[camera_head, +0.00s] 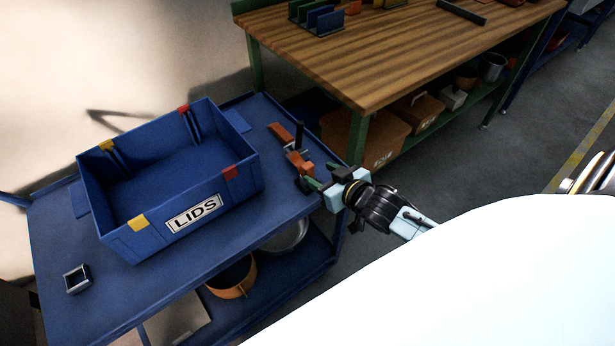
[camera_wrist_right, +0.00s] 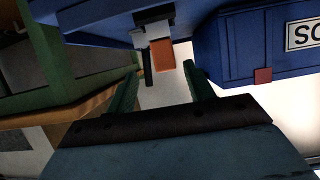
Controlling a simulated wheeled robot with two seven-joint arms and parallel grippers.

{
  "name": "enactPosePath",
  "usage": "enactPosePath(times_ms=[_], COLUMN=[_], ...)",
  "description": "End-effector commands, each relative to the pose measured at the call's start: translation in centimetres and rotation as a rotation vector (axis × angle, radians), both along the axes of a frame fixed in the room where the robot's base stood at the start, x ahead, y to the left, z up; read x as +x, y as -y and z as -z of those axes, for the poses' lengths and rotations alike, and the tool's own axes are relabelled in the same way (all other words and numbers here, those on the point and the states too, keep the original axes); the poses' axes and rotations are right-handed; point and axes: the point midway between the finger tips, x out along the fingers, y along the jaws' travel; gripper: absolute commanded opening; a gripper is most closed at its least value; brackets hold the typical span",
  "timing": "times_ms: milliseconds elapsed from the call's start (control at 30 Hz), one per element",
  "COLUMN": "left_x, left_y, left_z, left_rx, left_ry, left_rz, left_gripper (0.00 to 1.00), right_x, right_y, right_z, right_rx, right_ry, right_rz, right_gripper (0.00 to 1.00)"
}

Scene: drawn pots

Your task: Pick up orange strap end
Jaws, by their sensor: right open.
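An orange strap piece (camera_head: 299,163) shows at the right edge of the blue cart, beside a small dark upright post. A second orange piece (camera_head: 280,132) lies just behind it; I cannot tell whether the two are joined. My right gripper (camera_head: 319,176) is beside the nearer orange piece, with its green fingers pointing toward it. In the right wrist view the fingers (camera_wrist_right: 161,74) are apart, and an orange end (camera_wrist_right: 162,55) shows ahead between them, below a pale grey block. Nothing is held, and contact cannot be made out. My left gripper is not in view.
A blue bin labelled LIDS (camera_head: 128,236) stands on the blue cart (camera_head: 130,300), left of the gripper. A small metal frame (camera_head: 77,279) lies at the front left. A wooden workbench (camera_head: 390,60) stands behind. Bowls sit on the cart's lower shelf.

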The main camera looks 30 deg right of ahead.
Motion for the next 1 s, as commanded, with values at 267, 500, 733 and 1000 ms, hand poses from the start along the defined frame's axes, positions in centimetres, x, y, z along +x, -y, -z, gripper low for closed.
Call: enactPosePath(times_ms=[267,500,733,1000], left_x=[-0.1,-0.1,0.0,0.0], left_y=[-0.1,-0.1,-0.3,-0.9], left_z=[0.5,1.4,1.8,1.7], left_rx=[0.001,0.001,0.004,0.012], left_ry=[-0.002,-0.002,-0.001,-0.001], left_rz=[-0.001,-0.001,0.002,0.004], left_gripper=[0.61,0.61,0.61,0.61], right_x=[2.4,5.1,6.9,6.9], right_y=[-0.2,-1.1,-1.2,-1.2], right_z=[1.1,2.7,3.5,3.5], right_rx=[0.001,0.001,0.001,0.001], right_ry=[0.0,0.001,0.0,-0.001], right_rz=[0.0,0.0,-0.001,-0.001], right_gripper=[0.53,0.53,0.53,0.46])
